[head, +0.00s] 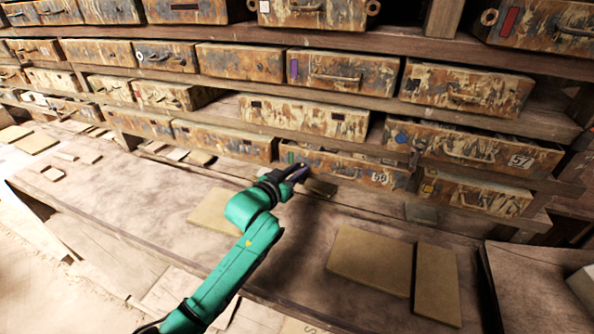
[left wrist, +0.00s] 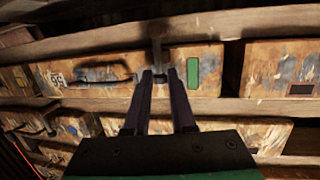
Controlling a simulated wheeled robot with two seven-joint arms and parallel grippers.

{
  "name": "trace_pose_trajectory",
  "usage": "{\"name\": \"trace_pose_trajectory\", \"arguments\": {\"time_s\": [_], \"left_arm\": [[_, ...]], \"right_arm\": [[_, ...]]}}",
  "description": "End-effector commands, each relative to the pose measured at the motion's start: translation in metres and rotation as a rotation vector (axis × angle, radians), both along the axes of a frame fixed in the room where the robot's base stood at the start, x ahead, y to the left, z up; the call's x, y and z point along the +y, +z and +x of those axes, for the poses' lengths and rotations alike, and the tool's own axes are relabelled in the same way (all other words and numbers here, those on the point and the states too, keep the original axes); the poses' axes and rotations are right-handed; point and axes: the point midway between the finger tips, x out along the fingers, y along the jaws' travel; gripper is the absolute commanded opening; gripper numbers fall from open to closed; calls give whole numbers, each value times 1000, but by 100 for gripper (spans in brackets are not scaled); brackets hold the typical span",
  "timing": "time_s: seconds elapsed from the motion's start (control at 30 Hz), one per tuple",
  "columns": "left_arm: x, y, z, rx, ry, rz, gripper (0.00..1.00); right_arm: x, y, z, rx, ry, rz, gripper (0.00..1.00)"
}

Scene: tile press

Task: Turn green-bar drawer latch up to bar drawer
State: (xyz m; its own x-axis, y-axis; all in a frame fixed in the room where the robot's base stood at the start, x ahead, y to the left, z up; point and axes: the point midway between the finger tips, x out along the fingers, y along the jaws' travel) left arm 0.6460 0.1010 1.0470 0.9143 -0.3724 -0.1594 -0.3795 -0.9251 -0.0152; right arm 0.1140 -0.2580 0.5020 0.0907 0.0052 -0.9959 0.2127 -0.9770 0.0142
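The green-bar drawer (head: 332,165) is a rusty, paint-worn drawer in the lower row, with a number plate at its right end. In the left wrist view its green bar (left wrist: 193,74) shows clearly, with a dark handle and the plate to the left, appearing upside down. A small metal latch (left wrist: 157,56) stands beside the green bar, upright in that picture. My left gripper (head: 301,171) is at the drawer's front near its left end. Its dark fingers (left wrist: 160,77) are a little apart, with the latch between their tips; contact is unclear. My right gripper is not in view.
Other rusty drawers fill the shelves above and beside, including one marked 57 (head: 470,147). Flat boards (head: 370,258) lie on the wooden bench (head: 130,205) in front. A shelf plank (left wrist: 240,107) runs close by the fingers.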

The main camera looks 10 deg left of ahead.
Motion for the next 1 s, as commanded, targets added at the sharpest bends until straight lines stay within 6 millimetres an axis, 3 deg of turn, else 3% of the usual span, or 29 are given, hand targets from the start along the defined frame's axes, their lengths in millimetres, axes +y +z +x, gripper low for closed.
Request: {"name": "trace_pose_trajectory", "arguments": {"time_s": [0.37,0.5,0.67,0.9,1.0], "left_arm": [[0,0,-1,0,0,-1,42],[5,0,-10,1,1,0,42],[17,3,-41,2,0,1,42],[42,13,-105,3,-1,2,42],[50,17,-123,3,0,1,42]], "right_arm": [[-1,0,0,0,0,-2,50],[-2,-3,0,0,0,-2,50],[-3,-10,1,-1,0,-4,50],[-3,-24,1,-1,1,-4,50],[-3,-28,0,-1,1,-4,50]]}}
